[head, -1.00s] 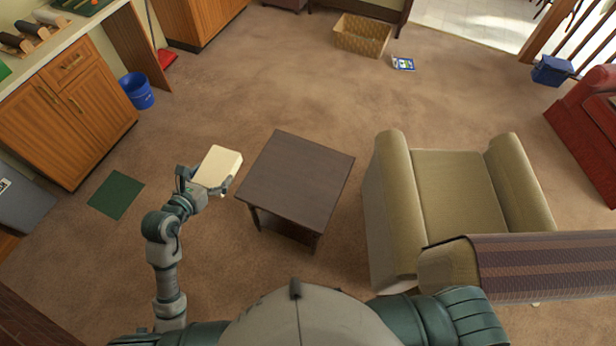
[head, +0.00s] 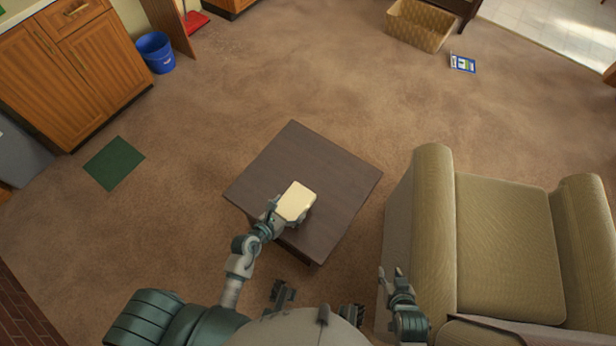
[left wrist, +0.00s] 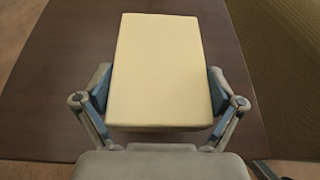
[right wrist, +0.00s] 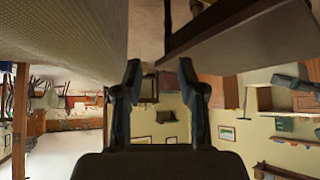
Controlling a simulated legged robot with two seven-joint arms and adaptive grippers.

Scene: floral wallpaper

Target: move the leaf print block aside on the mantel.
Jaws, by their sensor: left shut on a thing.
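A cream block (head: 296,201) with a plain upper face is held by my left gripper (head: 288,212) over the dark wooden table (head: 310,158). I see no leaf print on the face that shows. In the left wrist view the block (left wrist: 160,65) sits between the two fingers, which press its sides. I cannot tell if it touches the table top. My right gripper (head: 395,275) is empty, beside the armchair; in the right wrist view its fingers (right wrist: 170,85) stand apart. No mantel can be made out.
A beige armchair (head: 508,240) stands right of the table. A green mat (head: 114,163), blue bucket (head: 155,52), wicker basket (head: 420,25) and a small blue-and-white item (head: 463,63) are on the carpet. Wooden cabinets (head: 75,75) line the left. The table's far part is bare.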

